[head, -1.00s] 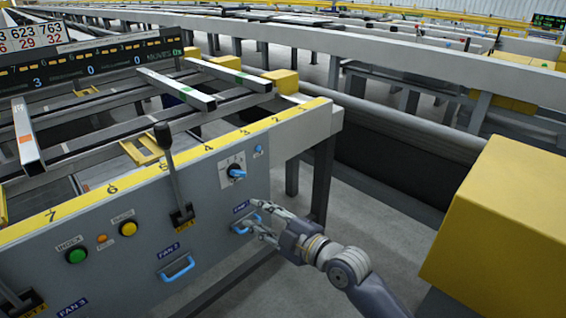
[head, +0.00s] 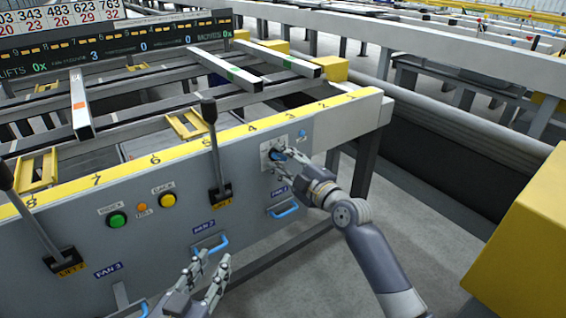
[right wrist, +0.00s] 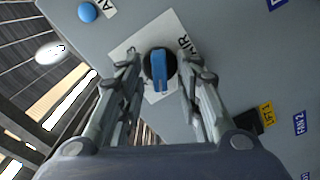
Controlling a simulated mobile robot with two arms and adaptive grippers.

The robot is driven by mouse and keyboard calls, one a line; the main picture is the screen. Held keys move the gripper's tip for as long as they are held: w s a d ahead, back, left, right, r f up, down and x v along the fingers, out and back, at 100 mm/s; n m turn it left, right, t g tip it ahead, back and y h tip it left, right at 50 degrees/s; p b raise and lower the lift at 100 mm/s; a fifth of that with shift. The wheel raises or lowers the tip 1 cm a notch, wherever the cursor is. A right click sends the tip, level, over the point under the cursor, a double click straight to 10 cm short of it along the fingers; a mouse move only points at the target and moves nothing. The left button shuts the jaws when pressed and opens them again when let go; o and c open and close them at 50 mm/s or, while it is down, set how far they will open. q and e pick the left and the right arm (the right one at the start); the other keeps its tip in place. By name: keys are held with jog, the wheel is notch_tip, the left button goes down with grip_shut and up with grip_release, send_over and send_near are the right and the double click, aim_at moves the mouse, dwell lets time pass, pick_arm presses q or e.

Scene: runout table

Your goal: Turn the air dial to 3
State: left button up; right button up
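The air dial (head: 277,154) is a blue knob on a pale square plate at the panel's upper right. My right gripper (head: 282,164) is at it and partly covers it in the head view. In the right wrist view the blue knob (right wrist: 159,70) on its black base lies between the two fingers. The fingers are spread either side, with gaps showing, so my right gripper is open around it. The scale numbers are hidden or too small to read. My left gripper (head: 210,266) is open and empty, low in front of the panel.
A blue button (head: 302,135) sits above right of the dial. The lift lever (head: 212,150) stands to the left. Fan handles (head: 285,211) stick out below. A yellow box (head: 525,245) stands at the right. Floor between box and panel is clear.

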pick_arm(q)
jog(key=shift+r, duration=0.2)
pick_arm(e)
jog(key=shift+w+a, duration=0.1)
jog(key=shift+w, duration=0.05)
grip_shut()
